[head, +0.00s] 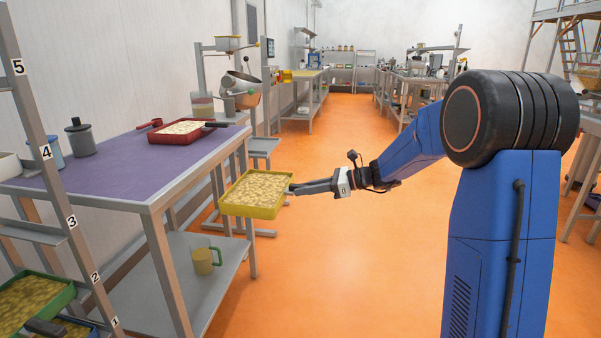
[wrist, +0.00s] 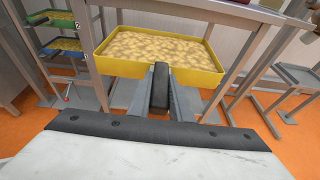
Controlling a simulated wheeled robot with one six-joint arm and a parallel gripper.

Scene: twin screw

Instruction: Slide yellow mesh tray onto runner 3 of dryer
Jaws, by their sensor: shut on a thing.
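The yellow mesh tray (head: 254,192), filled with pale yellowish pieces, hangs in the air over the orange floor, right of the purple-topped table. My gripper (head: 294,189) is shut on its near side at the handle. In the wrist view the yellow tray (wrist: 120,68) lies ahead of the closed fingers (wrist: 160,85) and looks about level. The dryer rack (head: 60,190) stands at the left edge with runners numbered 1 to 5. Runner 3 (head: 30,234) looks empty in the part that shows. A green tray (head: 45,300) sits lower, with a blue tray (head: 85,328) below it.
The purple table (head: 110,175) stands between the rack and the held tray. A red tray (head: 182,132), a red scoop (head: 150,124) and a grey canister (head: 80,138) are on it. A mug (head: 204,262) stands on its lower shelf. The orange floor (head: 330,270) in front is clear.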

